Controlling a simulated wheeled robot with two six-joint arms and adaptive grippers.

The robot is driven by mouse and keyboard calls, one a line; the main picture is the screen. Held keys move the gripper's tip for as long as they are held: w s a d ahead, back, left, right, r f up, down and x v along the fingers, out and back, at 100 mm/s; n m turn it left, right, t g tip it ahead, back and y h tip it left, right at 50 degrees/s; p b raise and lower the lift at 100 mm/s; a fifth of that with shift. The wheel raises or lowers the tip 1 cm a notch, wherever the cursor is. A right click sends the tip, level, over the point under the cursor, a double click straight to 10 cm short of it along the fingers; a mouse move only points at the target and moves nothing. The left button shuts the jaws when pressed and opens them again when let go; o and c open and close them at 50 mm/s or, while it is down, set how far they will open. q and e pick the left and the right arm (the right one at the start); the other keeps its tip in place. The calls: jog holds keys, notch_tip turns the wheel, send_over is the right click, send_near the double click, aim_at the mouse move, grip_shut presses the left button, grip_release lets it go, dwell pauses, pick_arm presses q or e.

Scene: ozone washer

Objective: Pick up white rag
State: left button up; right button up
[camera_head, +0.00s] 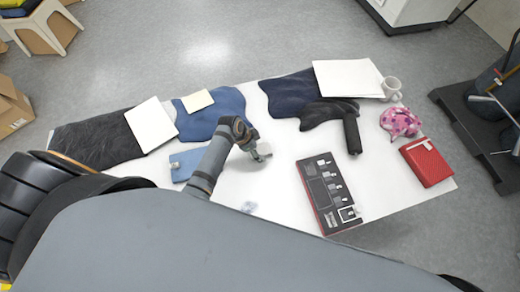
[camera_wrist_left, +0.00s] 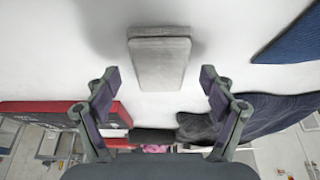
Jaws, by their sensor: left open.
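A pale grey-white folded piece that looks like the white rag (camera_wrist_left: 160,65) lies on the white table, ahead of and between my fingers in the left wrist view. In the head view it shows as a small pale patch (camera_head: 264,148) at my left gripper, partly hidden by it. My left gripper (camera_head: 258,154) is open, its fingers spread wider than the rag in the left wrist view (camera_wrist_left: 159,78), with nothing held. I cannot tell if the fingertips touch the table. My right gripper is not in view.
On the table (camera_head: 270,185) are a black-and-red tool case (camera_head: 326,190), a red book (camera_head: 427,162), a pink patterned item (camera_head: 400,122), a mug (camera_head: 391,88), a black-handled item (camera_head: 352,135), a blue cloth (camera_head: 215,115) and a small clear item (camera_head: 249,207). Bare table lies around the rag.

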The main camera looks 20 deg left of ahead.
pick_arm(q)
jog(key=shift+w+d+f, duration=0.1)
jog(key=shift+d+f, duration=0.1)
jog(key=shift+f, duration=0.3)
jog(key=c, duration=1.3)
jog(key=shift+o, duration=0.2)
jog(key=shift+r, duration=0.15)
